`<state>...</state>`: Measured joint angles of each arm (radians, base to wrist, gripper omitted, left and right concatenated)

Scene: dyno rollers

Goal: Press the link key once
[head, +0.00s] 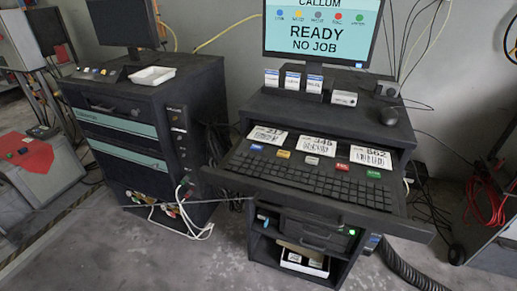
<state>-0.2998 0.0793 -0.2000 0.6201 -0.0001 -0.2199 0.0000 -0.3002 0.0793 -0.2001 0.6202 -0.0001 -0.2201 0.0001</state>
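A pull-out tray (222,178) with a black keyboard (300,178) is open on the right-hand cabinet. Along the keyboard's back edge sit a blue key (256,147), a yellow key (283,154), a pale grey key (312,160), a red key (342,167) and a green key (374,174). Their lettering is too small to read, so I cannot tell which is the link key. The monitor (322,30) above reads "CALLUM", "READY", "NO JOB" with a row of coloured dots whose labels are unclear. Neither of my grippers is in view.
Numbered barcode cards (318,145) lie behind the coloured keys. A dark mouse (389,116) sits on the cabinet top. A second cabinet (140,120) at left carries a white tray (152,76). A red cloth (25,152) and hanging cables are further out. The space above the keyboard is clear.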

